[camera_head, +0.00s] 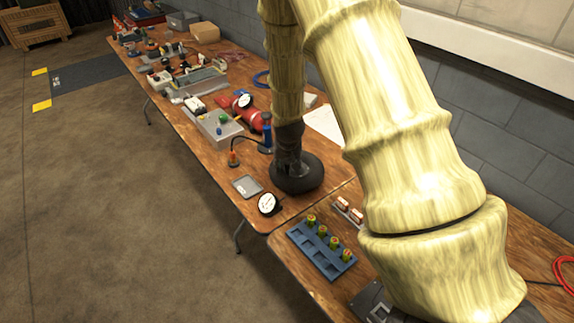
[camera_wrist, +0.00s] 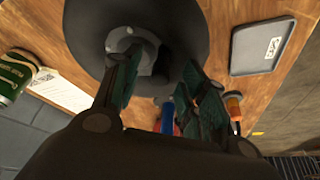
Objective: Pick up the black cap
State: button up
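The black cap (camera_head: 312,181) is a wide, round, dark disc on the wooden table, directly below my gripper (camera_head: 291,160) in the head view. In the wrist view, the cap (camera_wrist: 185,28) fills the upper middle and has a grey raised part at its centre. My gripper (camera_wrist: 165,85) points down at it, with its two dark green finger pads spread apart. The grey raised part lies near the left finger, towards the gap between the fingers. I cannot tell whether the fingers touch it. My gripper and arm hide part of the cap in the head view.
A grey tray (camera_head: 246,186) and a round dial (camera_head: 268,203) stand left of the cap. A blue bottle (camera_head: 266,138) and an orange-based item (camera_head: 233,157) stand behind. A blue block with several pegs (camera_head: 313,258) lies nearer. A white sheet (camera_head: 325,122) lies to the right.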

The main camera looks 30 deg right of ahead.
aim_at(287, 164)
jog(key=c, duration=0.7)
jog(key=shift+r, duration=0.15)
jog(key=shift+r+b, duration=0.3)
jog(key=shift+r, duration=1.25)
jog(key=s+a+b, duration=0.1)
jog(key=s+a, duration=0.2)
jog(key=s, duration=0.1)
jog(key=s+a+r+b, duration=0.1)
jog(key=s+a, duration=0.3)
jog(key=s+a+b, duration=0.1)
jog(key=s+a, duration=0.2)
jog(key=s, duration=0.1)
jog(key=shift+s+a+r, duration=0.1)
jog(key=shift+a+r, duration=0.1)
jog(key=shift+r, duration=0.15)
